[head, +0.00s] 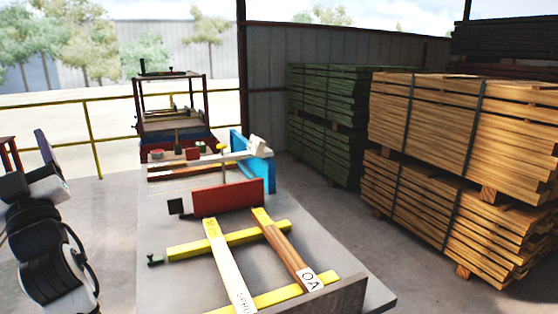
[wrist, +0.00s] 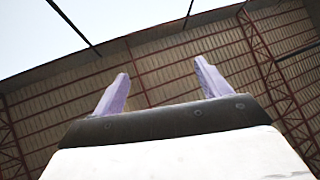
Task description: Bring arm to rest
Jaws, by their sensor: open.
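My gripper (wrist: 157,92) shows in the wrist view with its two pale purple fingers apart and nothing between them. It points up toward the shed roof (wrist: 170,65). In the head view, part of my arm (head: 45,235) is folded at the left edge, beside the table and apart from it.
A grey table (head: 165,215) holds yellow bars (head: 230,240), two labelled boards, a red block (head: 220,197) and a blue panel (head: 266,160). Stacked lumber (head: 440,130) stands right. A yellow railing (head: 92,140) runs behind. Floor between arm and table is clear.

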